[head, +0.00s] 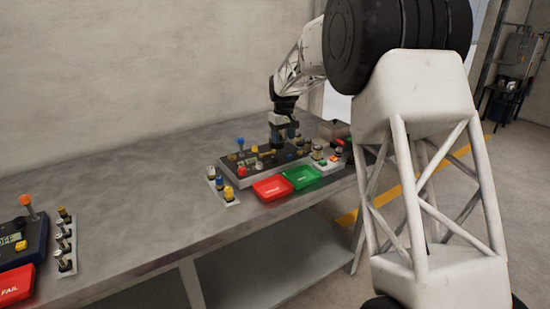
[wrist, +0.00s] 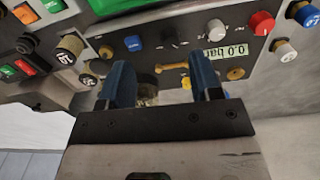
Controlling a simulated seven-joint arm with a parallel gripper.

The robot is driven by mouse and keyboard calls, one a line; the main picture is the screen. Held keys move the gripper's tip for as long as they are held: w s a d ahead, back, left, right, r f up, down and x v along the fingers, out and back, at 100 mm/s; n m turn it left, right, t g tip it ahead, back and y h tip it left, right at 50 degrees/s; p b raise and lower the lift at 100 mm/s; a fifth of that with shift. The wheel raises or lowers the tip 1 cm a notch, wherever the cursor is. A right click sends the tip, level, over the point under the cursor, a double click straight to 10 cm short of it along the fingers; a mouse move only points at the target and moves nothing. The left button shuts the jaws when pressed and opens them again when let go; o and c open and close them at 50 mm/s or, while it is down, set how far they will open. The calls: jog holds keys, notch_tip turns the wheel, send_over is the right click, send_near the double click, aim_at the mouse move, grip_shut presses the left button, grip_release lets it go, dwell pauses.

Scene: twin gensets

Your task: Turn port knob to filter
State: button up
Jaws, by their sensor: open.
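A grey panel with a dark face (head: 237,166) stands on the bench and carries several knobs and levers. In the wrist view the panel (wrist: 195,52) shows a white knob (wrist: 216,28), a black knob (wrist: 170,35), a blue knob (wrist: 133,43), a red knob (wrist: 261,22), a yellow lever (wrist: 172,68) and a display reading 0.0 bar (wrist: 225,52). I cannot tell which is the port knob. My gripper (head: 284,141) is over the panel. Its blue fingers (wrist: 161,72) are open, with the yellow lever and a pale round part (wrist: 147,91) seen between them.
A red tray (head: 272,188) and a green tray (head: 302,177) lie at the panel's front. A plate with several capped parts (head: 222,188) lies left of it. Another device (head: 22,240) stands far left. The bench (head: 135,205) between is bare.

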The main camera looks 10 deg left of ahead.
aim_at(275, 157)
jog(key=shift+n, duration=0.3)
jog(key=w+a+f, duration=0.2)
jog(key=a+f, duration=0.1)
jog(key=shift+w+a, duration=0.2)
jog(key=shift+a, duration=0.1)
jog(key=shift+f, duration=0.15)
jog(key=shift+f, duration=3.75)
jog(key=c, duration=0.9)
